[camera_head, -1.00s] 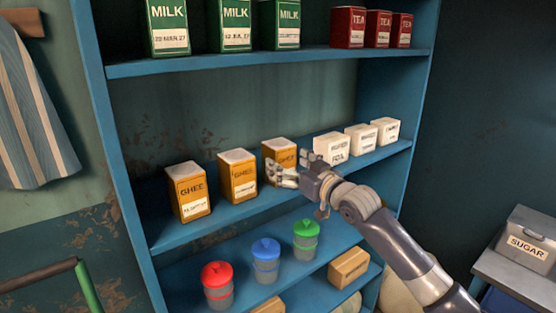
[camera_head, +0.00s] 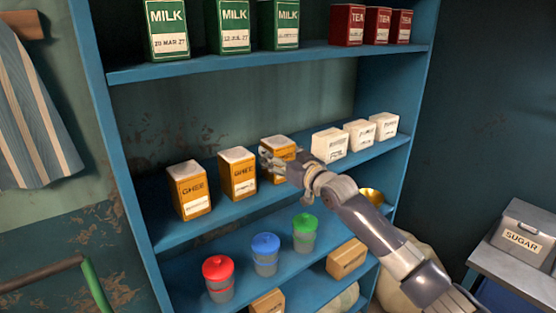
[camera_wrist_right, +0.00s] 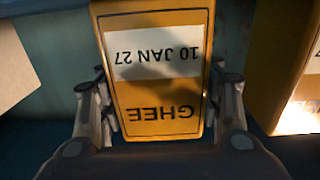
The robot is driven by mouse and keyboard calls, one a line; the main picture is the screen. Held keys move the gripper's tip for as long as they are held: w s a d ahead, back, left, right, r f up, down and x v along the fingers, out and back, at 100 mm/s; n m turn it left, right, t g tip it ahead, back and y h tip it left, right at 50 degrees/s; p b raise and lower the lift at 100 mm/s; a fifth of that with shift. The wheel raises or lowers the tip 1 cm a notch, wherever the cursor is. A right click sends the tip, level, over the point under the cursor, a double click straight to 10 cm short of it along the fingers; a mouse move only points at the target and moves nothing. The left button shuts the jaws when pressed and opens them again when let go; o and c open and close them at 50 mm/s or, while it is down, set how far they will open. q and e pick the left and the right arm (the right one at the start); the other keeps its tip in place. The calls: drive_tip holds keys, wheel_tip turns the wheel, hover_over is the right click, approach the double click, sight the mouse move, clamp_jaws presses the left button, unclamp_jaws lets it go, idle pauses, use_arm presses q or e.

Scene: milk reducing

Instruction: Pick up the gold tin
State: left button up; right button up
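Three gold-orange GHEE tins stand upright on the middle shelf in the head view: the left tin (camera_head: 188,190), the middle tin (camera_head: 238,174) and the right tin (camera_head: 278,146). My right gripper (camera_head: 270,166) is at the front of the right tin and hides its lower part. In the right wrist view a GHEE tin (camera_wrist_right: 158,85), upside down in the picture and labelled 10 JAN 27, lies between the two fingers (camera_wrist_right: 160,98). The fingers are spread, one along each side, very close to the tin; contact is unclear. My left gripper is not in view.
White boxes (camera_head: 329,145) stand right of the tins on the same shelf (camera_head: 228,213). Green MILK tins (camera_head: 235,25) and red TEA tins (camera_head: 347,25) are above. Lidded jars (camera_head: 265,255) and a box (camera_head: 347,259) are below. A brass-coloured bowl (camera_head: 371,196) shows behind my arm.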

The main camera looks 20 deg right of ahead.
sight(271, 137)
drive_tip(key=c, duration=0.4)
drive_tip(key=shift+r, duration=0.1)
drive_tip(key=shift+c, duration=0.6)
drive_tip(key=shift+r+b, duration=0.4)
drive_tip(key=shift+r, duration=0.05)
wheel_tip(271, 137, up, 3)
drive_tip(key=shift+f+b, duration=0.2)
drive_tip(key=shift+b, duration=0.75)
drive_tip(key=s+a+b, duration=0.1)
drive_tip(key=s+b, duration=0.1)
drive_tip(key=s, duration=0.6)
drive_tip(key=s+a+r+b, duration=0.1)
drive_tip(key=s+b, duration=0.1)
drive_tip(key=s, duration=0.5)
drive_tip(key=shift+s+a+r+b, duration=0.2)
drive_tip(key=shift+s+a+b, duration=0.1)
drive_tip(key=shift+s+b, duration=0.1)
